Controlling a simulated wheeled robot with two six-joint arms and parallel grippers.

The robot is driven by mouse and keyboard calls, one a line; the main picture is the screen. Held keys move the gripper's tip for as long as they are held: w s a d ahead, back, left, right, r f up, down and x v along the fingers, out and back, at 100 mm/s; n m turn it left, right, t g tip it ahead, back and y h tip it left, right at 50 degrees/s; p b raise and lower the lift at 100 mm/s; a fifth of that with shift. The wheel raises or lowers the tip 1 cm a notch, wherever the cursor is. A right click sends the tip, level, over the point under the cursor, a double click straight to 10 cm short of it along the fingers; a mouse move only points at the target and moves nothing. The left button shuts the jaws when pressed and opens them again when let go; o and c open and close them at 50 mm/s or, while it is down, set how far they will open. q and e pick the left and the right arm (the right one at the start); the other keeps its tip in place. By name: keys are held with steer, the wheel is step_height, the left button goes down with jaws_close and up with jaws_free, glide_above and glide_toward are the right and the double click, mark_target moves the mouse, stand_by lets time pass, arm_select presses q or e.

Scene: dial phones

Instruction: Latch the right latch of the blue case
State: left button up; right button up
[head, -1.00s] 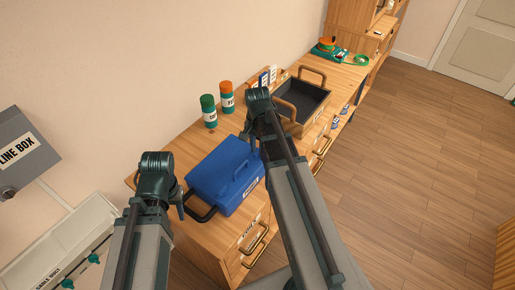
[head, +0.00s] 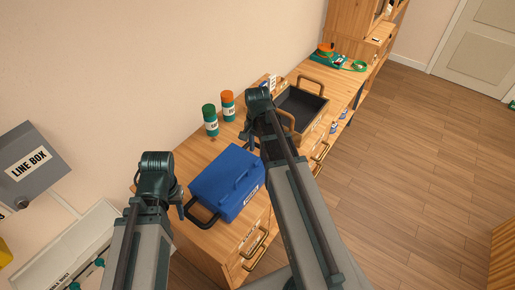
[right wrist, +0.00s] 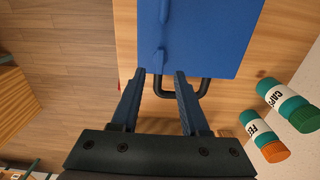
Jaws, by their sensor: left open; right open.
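The blue case (head: 222,190) stands with its lid down on the wooden desk. In the right wrist view the case (right wrist: 225,40) fills the top, with a dark loop handle (right wrist: 204,90) at its near end. A small raised blue part (right wrist: 158,60) at that end may be a latch; its state is unclear. My right gripper (right wrist: 159,73) is open and empty, with its fingertips over the case's near edge; contact cannot be told. In the head view it is beside the case's right end, partly hidden by my arm. My left gripper (head: 183,207) is open near the left handle (head: 200,218).
Two cans, green-capped (head: 211,120) and orange-capped (head: 228,106), stand behind the case near the wall. A wooden tray (head: 318,110) with a dark inside sits to the right. Drawers with handles (head: 255,250) are below. Open floor lies right of the desk.

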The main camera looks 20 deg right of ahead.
mark_target(258, 160)
arm_select(q)
step_height(258, 160, up, 8)
steer(key=p, duration=0.7)
steer(key=shift+r, duration=0.2)
arm_select(e)
step_height(258, 160, up, 8)
steer(key=shift+r, duration=0.25)
